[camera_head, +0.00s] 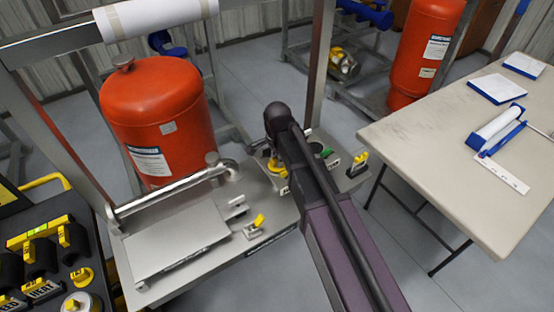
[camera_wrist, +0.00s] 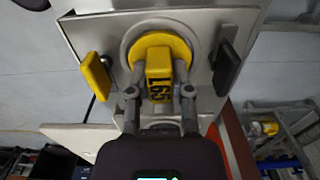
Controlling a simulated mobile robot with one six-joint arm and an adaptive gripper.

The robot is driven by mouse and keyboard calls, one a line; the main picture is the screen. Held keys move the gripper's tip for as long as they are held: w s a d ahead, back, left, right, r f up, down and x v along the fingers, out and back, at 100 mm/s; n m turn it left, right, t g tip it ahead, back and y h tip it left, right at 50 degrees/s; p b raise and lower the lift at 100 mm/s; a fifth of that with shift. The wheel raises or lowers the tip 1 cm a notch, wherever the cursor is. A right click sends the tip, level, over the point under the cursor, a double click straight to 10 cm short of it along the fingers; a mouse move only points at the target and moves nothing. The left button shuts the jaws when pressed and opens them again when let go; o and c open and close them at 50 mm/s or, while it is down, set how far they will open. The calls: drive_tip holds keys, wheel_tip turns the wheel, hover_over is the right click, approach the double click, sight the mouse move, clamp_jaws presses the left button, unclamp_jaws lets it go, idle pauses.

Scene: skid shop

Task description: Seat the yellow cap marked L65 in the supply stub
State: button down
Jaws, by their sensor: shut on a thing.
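The yellow cap (camera_wrist: 159,66), with a round flange and a square grip marked L65, is in the wrist view at upper middle. My gripper (camera_wrist: 160,93) is shut on the grip, one finger on each side. The flange lies within the outline of a grey round stub (camera_wrist: 126,48) on a metal plate. I cannot tell how deep the cap sits. In the head view my dark arm covers most of the gripper, and a bit of yellow (camera_head: 273,185) shows at its left edge.
A yellow lever (camera_wrist: 96,75) and a black lever (camera_wrist: 227,68) flank the stub closely. In the head view, a red tank (camera_head: 158,120) stands left on the skid, a black tool case (camera_head: 45,245) is at lower left, and a table (camera_head: 440,140) is at right.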

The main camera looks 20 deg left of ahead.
drive_tip(key=shift+c, duration=2.2)
unclamp_jaws()
drive_tip(key=shift+c, duration=0.8)
drive_tip(key=shift+r, duration=0.2)
drive_tip(key=shift+r+p, duration=3.85)
drive_tip(key=shift+p, duration=0.2)
drive_tip(key=shift+d, duration=0.15)
